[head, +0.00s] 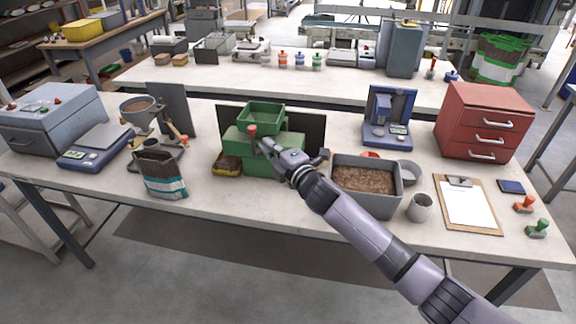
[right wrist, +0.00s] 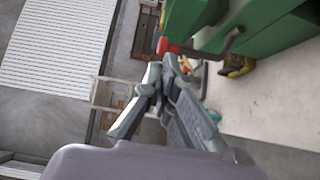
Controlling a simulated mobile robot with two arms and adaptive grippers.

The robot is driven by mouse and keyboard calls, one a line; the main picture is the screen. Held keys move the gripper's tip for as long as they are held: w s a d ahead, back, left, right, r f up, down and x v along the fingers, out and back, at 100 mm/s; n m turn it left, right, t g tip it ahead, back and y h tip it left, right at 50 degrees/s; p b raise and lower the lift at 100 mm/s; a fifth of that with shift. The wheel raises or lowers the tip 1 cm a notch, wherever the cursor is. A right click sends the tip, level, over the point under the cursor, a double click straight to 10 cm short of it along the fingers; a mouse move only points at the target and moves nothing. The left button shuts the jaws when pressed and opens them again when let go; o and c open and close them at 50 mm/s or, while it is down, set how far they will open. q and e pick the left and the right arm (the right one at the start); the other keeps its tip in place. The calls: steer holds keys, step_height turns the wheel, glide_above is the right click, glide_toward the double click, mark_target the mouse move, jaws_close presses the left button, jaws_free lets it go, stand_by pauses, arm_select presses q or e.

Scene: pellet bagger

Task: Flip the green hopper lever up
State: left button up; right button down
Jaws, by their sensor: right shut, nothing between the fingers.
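The green hopper machine (head: 272,162) stands on the near bench, with an open green hopper tray (head: 262,115) on top. Its lever has a red grip (head: 253,130) at the machine's front left. In the right wrist view, the red grip (right wrist: 166,46) is at the end of a bent dark lever arm (right wrist: 225,45). My right gripper (head: 266,146) is shut and empty in front of the machine, just beside the red grip. In the right wrist view, the fingertips (right wrist: 171,62) are very close to the grip; I cannot tell whether they touch.
An open pellet bag (head: 160,173) stands further left. A grey bin of brown pellets (head: 366,185) is right of the machine, near my right forearm. A clipboard (head: 467,203) and red drawers (head: 486,122) are further right.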

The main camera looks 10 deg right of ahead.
steer(key=s+d+f+m+g+h+b, duration=0.1)
steer(key=s+d+f+m+g+h, duration=0.4)
steer(key=s, duration=1)
steer(key=s+d+f+m+g, duration=0.3)
steer(key=s+d+f+m, duration=0.55)
steer(key=s, duration=0.65)
steer(key=s+d+f+m+g+h+b, duration=0.1)
steer(key=s+d+f+m+g+h, duration=0.25)
steer(key=s+f+m, duration=0.75)
steer(key=s+f+n+g, duration=0.1)
steer(key=s+f+n, duration=0.15)
steer(key=f, duration=1.05)
steer(key=s+f+n+g, duration=0.1)
steer(key=s+f, duration=0.3)
steer(key=f, duration=0.9)
arm_select(q)
steer(key=shift+w+a+f, duration=0.1)
steer(key=shift+w+f, duration=0.2)
steer(key=shift+f, duration=0.2)
steer(key=shift+w+f, duration=0.25)
steer(key=shift+f, duration=0.25)
arm_select(e)
steer(key=s+d+f+g, duration=0.1)
steer(key=s+d+f, duration=0.2)
steer(key=s+f, duration=1)
steer(key=shift+s+d+f, duration=0.15)
steer(key=shift+s+f, duration=0.2)
steer(key=shift+s, duration=0.85)
